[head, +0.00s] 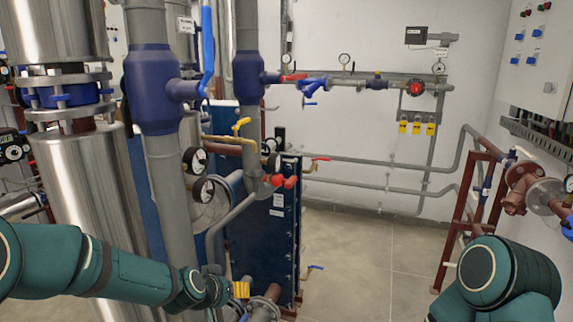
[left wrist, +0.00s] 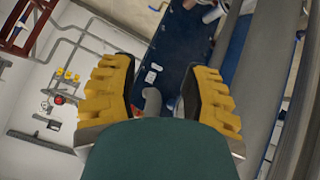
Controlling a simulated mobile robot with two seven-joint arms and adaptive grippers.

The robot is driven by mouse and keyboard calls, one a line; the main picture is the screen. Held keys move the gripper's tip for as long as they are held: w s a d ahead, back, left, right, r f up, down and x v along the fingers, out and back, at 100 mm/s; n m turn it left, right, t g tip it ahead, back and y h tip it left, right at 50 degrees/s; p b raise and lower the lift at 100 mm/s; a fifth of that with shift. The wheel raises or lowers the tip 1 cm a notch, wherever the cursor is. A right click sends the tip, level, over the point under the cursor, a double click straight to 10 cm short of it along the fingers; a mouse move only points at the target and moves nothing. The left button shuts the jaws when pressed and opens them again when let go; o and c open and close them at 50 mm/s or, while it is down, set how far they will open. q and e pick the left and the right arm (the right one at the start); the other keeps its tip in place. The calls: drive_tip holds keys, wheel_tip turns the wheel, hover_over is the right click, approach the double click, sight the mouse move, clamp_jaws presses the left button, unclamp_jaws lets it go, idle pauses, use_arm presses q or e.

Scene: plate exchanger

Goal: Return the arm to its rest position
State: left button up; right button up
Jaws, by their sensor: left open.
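My left arm comes in from the left in the head view, stretched low across the front of the pipes. Its gripper (head: 241,290) has yellow ridged fingers and sits low, in front of the blue plate exchanger (head: 272,240). In the left wrist view the gripper (left wrist: 160,70) is open, its fingers wide apart. A grey pipe bend (left wrist: 151,101) and the blue exchanger plate (left wrist: 165,60) show between and beyond the fingers, and nothing is held. My right arm shows only as a green link at the lower right of the head view; its gripper is out of view.
A thick grey pipe with a blue fitting (head: 152,90) and a shiny steel column (head: 85,190) stand close to my left arm. Gauges (head: 203,190) and a red-handled valve (head: 284,181) are above the gripper. Bare floor (head: 360,270) lies right of the exchanger. A red frame (head: 470,210) stands further right.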

use_arm(q)
drive_tip(key=s+d+f+g, duration=0.1)
drive_tip(key=s+f+g, duration=0.2)
drive_tip(key=s+f, duration=0.8)
drive_tip(key=s+d+f+n+g, duration=0.1)
drive_tip(key=s+d+f+g, duration=0.1)
drive_tip(key=s+f, duration=1)
drive_tip(key=shift+s+d+g, duration=0.3)
drive_tip(key=shift+s+g, duration=0.35)
drive_tip(key=shift+g, duration=0.15)
drive_tip(key=shift+o, duration=0.3)
drive_tip(key=shift+r, duration=0.1)
